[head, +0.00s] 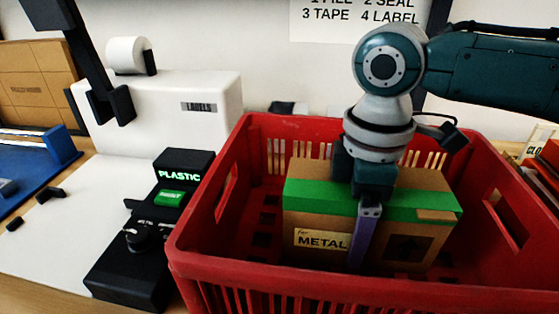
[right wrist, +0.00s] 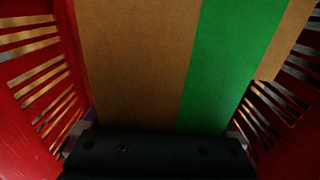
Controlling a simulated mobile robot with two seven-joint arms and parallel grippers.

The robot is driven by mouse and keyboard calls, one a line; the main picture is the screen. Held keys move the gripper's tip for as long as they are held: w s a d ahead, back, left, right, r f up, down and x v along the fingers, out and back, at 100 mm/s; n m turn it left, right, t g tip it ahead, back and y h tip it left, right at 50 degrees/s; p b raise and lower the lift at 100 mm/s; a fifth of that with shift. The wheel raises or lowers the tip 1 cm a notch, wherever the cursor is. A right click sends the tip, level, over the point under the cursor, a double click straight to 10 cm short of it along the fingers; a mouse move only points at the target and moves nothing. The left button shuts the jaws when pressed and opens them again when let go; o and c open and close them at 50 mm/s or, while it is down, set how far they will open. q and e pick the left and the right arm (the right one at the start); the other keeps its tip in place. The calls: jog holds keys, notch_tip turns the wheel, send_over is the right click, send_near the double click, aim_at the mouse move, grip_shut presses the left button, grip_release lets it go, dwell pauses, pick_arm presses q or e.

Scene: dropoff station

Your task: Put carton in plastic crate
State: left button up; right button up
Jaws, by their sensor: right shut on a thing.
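The carton (head: 318,219) is a brown box with a green band along its top and a label reading METAL on its near side. My right gripper (head: 368,205) reaches down from above and is shut on the carton, one purple finger lying against the near side. The far finger is hidden. In the right wrist view the carton's top (right wrist: 140,60) fills the middle, between slatted red crate walls (right wrist: 35,85). I cannot tell whether the carton touches the crate floor. My left gripper is not in view.
A black control box (head: 135,265) with a PLASTIC display and a green button stands left of the crate. A white label machine (head: 190,90) stands behind it. A blue tray (head: 55,155) and another brown carton (head: 35,85) are at far left.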

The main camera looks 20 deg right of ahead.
jog(key=shift+f, duration=0.15)
jog(key=o, duration=1.1)
jog(key=shift+o, duration=0.2)
notch_tip(320, 180, up, 11)
jog(key=shift+w+p, duration=0.1)
jog(key=shift+p, duration=0.95)
jog(key=shift+r, duration=0.6)
jog(key=shift+r, duration=0.1)
